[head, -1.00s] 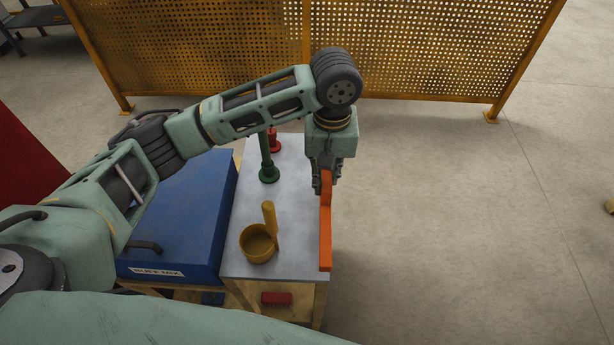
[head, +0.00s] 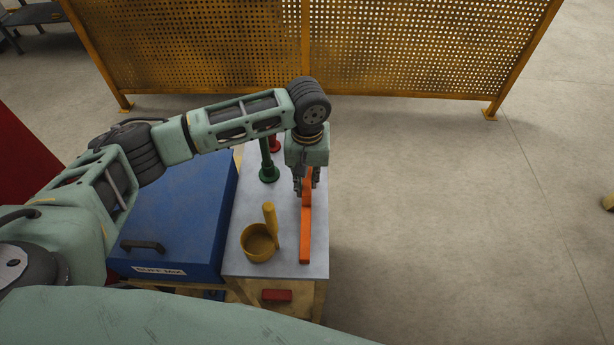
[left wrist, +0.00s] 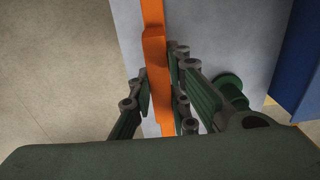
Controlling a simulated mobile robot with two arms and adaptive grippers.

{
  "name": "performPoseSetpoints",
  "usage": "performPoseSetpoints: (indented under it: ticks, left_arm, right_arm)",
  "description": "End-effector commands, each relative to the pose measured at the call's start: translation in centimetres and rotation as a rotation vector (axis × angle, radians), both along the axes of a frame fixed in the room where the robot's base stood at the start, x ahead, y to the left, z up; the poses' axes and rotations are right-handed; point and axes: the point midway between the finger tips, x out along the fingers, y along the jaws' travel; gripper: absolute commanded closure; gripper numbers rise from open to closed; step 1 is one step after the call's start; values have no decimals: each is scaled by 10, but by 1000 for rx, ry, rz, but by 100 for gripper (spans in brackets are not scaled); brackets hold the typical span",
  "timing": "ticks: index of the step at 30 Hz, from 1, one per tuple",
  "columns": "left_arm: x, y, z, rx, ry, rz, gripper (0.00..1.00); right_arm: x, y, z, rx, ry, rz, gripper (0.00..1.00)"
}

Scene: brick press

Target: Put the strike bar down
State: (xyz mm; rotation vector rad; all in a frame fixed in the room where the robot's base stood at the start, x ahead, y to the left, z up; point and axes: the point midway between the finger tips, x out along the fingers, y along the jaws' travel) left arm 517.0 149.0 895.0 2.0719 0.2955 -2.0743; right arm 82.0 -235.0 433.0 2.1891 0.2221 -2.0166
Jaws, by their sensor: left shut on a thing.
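The strike bar (head: 306,227) is a long orange bar. In the head view it lies lengthwise over the right part of the grey bench top (head: 284,262); I cannot tell whether it touches the surface. My left gripper (head: 305,190) points down and is shut on the far part of the bar. In the left wrist view the bar (left wrist: 156,60) runs between the two fingers (left wrist: 160,100), with the bench top behind it. My right gripper is not in view.
A yellow scoop (head: 258,243) stands left of the bar. Green (head: 268,172) and red (head: 274,145) handled tools stand behind it. A blue lidded box (head: 178,215) is on the left. A red block (head: 277,295) sits below the bench's front edge. Open floor lies right.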

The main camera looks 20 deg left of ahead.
Motion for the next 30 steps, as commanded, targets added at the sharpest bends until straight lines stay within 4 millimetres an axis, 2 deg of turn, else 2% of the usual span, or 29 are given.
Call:
performPoseSetpoints:
  ticks: [2,3,9,20,26,30]
  left_arm:
    - [0,-1,0,-2,-2,0,100]
    - [0,0,-2,0,1,0,83]
    - [0,0,-2,0,0,0,66]
    - [1,0,0,0,-2,0,65]
    - [1,-1,28,-3,-5,0,65]
    - [1,-1,60,-3,-5,-1,65]
  right_arm:
    - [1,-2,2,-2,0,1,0]
    - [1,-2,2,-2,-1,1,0]
    - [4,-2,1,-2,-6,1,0]
    - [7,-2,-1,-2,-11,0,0]
    - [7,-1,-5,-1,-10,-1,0]
    - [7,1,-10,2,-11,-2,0]
